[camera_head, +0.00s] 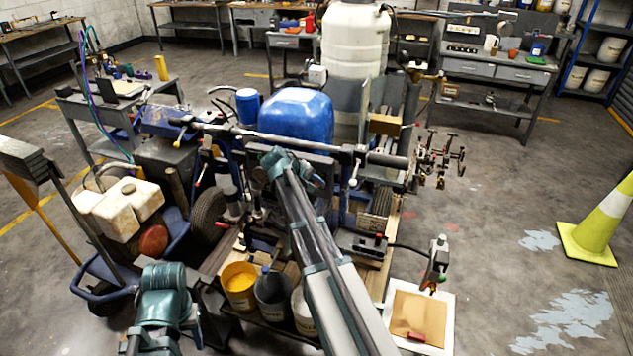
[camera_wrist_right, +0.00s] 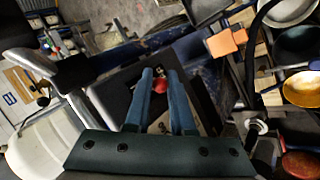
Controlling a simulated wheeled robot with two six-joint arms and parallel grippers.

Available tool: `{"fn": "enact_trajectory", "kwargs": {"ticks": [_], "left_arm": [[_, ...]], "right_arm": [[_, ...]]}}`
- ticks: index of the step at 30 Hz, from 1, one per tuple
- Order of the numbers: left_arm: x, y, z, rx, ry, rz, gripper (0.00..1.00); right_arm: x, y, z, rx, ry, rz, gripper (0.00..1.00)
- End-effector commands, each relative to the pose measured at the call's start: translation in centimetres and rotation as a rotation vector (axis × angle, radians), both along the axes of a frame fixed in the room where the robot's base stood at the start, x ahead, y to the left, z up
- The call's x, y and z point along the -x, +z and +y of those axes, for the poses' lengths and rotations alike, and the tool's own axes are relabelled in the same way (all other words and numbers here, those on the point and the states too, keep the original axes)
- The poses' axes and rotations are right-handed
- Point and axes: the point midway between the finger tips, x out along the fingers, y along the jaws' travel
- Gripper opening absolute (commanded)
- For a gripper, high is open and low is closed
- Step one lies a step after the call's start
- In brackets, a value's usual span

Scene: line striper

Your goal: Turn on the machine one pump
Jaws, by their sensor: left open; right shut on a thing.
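The line striper machine stands in the middle of the head view, with a blue tank (camera_head: 295,113), a tall white tank (camera_head: 355,40) and a handlebar (camera_head: 375,157). My right arm reaches over it, and its wrist covers the fingertips there. In the right wrist view my right gripper (camera_wrist_right: 160,72) has its two blue fingers close together at a small red knob (camera_wrist_right: 160,86), over a dark part of the machine. I cannot tell whether that knob is the pump switch. My left gripper (camera_head: 163,300) is open at the lower left, away from the machine's controls; its fingertips are unclear.
A yellow bucket (camera_head: 239,285) and other buckets stand on the machine's front deck. A cart with a stained cream tank (camera_head: 125,210) is at left. A striped cone (camera_head: 600,222) stands at right on open floor. Workbenches line the back.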

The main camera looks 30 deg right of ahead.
Motion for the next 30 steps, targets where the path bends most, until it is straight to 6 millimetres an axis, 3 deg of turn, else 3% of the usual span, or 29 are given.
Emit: {"fn": "enact_trajectory", "kwargs": {"ticks": [14, 15, 19, 30], "left_arm": [[0.0, 0.18, 0.0, 0.0, 0.0, 0.0, 0.5], [0.0, 0.18, 0.0, 0.0, 0.0, 0.0, 0.5], [0.0, 0.18, 0.0, 0.0, 0.0, 0.0, 0.5], [0.0, 0.7, 0.0, 0.0, 0.0, 0.0, 0.5]], "right_arm": [[-0.1, 0.08, -0.06, -0.006, 0.001, 0.005, 0.0], [-0.11, 0.09, -0.07, -0.006, 0.001, 0.005, 0.29], [-0.08, 0.08, -0.06, -0.006, 0.001, 0.005, 0.52], [0.05, 0.59, 0.28, -0.007, 0.0, 0.006, 0.52]]}}
